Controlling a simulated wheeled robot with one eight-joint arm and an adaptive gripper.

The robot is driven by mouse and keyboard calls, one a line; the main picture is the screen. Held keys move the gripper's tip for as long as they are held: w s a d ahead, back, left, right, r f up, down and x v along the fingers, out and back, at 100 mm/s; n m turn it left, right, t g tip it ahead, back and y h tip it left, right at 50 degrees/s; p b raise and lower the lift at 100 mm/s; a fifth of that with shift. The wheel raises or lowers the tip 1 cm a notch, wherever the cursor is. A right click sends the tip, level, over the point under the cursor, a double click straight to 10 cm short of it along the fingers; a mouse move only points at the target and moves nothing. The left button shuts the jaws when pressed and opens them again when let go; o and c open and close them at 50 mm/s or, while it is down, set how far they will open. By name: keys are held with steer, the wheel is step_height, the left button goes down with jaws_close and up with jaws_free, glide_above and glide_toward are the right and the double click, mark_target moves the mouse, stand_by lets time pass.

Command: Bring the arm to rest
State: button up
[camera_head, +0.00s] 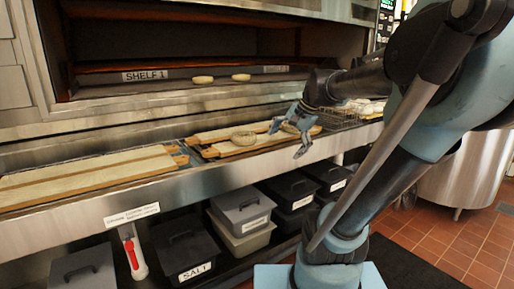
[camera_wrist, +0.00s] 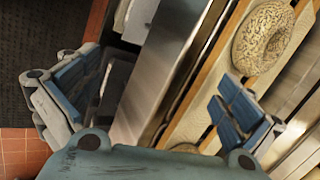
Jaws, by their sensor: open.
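My gripper (camera_head: 287,135) is open and empty at the front edge of the metal counter, its fingers spread near the bagel boards. In the wrist view my gripper (camera_wrist: 160,105) has its two blue-padded fingers wide apart with nothing between them. My arm (camera_head: 400,110) reaches in from the right side of the head view. A seeded bagel (camera_head: 244,137) lies on a wooden board (camera_head: 215,134), left of the fingers. A bagel (camera_wrist: 262,38) shows beyond the right finger in the wrist view. Another bagel (camera_head: 290,127) is partly hidden behind my gripper.
An oven shelf labelled SHELF 1 (camera_head: 145,75) holds two bagels (camera_head: 203,80) (camera_head: 241,77). An empty-looking board (camera_head: 85,178) lies at left on the counter. Lidded bins (camera_head: 240,205) stand below, one marked SALT (camera_head: 188,250). Tiled floor (camera_head: 450,245) is open at right.

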steer(key=s+d+f+n+h, duration=0.2)
steer(key=s+d+f+n, duration=0.2)
steer(key=s+f, duration=0.4)
steer(key=s+d+f+n+g+h, duration=0.1)
steer(key=s+d+f+n, duration=0.3)
steer(key=s+f, duration=0.4)
steer(key=shift+d+f+n+h, duration=0.3)
steer(key=shift+d+f+h, duration=0.1)
steer(key=shift+f+h, duration=0.45)
steer(key=shift+w+f, duration=0.2)
steer(key=shift+w, duration=0.25)
steer(key=shift+c, duration=0.6)
